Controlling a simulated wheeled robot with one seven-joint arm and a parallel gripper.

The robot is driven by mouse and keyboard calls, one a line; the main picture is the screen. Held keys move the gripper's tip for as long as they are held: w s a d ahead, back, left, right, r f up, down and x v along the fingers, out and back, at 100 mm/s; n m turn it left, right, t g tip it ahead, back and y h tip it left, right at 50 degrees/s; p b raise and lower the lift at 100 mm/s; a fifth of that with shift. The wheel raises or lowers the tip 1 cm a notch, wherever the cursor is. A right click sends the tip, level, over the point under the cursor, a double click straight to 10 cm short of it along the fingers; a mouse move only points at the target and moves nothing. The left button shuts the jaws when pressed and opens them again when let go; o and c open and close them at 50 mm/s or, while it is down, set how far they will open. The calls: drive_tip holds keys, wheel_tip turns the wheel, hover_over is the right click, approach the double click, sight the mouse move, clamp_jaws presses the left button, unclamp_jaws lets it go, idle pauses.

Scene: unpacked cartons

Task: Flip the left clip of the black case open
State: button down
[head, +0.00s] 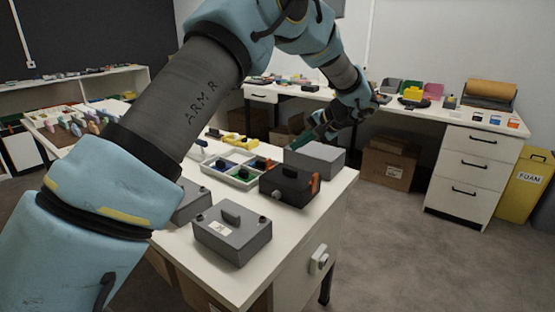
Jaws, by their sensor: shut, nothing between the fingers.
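The black case (286,188) sits closed on the near white table, with a handle block on its lid. An orange clip (315,184) shows at its right end. A bit of orange also shows at its back left edge, but it is too small to tell whether this is a clip or its state. My gripper (300,142) is shut and empty, pointing down and left. It appears behind and above the case, near the grey box (315,159), apart from the case. Its fingertips are small and dark here.
Grey cases (232,232) stand in front and left of the black case. A divided tray (240,170) with coloured parts lies close on its left, a yellow item (240,141) behind. My arm crosses above the table. The table's right front corner is bare.

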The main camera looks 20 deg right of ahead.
sight(269, 159)
drive_tip(key=p+x, duration=0.3)
drive_tip(key=x, duration=0.7)
drive_tip(key=shift+w, duration=0.15)
drive_tip(key=shift+w+a+r+g+h+p, duration=0.25)
drive_tip(key=shift+w+g+h+p, duration=0.1)
drive_tip(key=shift+g, duration=0.15)
drive_tip(key=shift+w+a+r+g+h+p, duration=0.15)
drive_tip(key=shift+w+a+g+h+p, duration=0.15)
drive_tip(key=shift+g, duration=0.2)
drive_tip(key=shift+w+a+r+g+h+p, duration=0.2)
drive_tip(key=shift+w+a+g+h+p, duration=0.15)
drive_tip(key=shift+w+g+p, duration=0.35)
drive_tip(key=g, duration=0.1)
drive_tip(key=w+g+h+p, duration=0.1)
drive_tip(key=w+a+g+h+p, duration=0.1)
drive_tip(key=shift+f+g, duration=0.3)
drive_tip(key=shift+f, duration=0.1)
drive_tip(key=shift+s, duration=0.1)
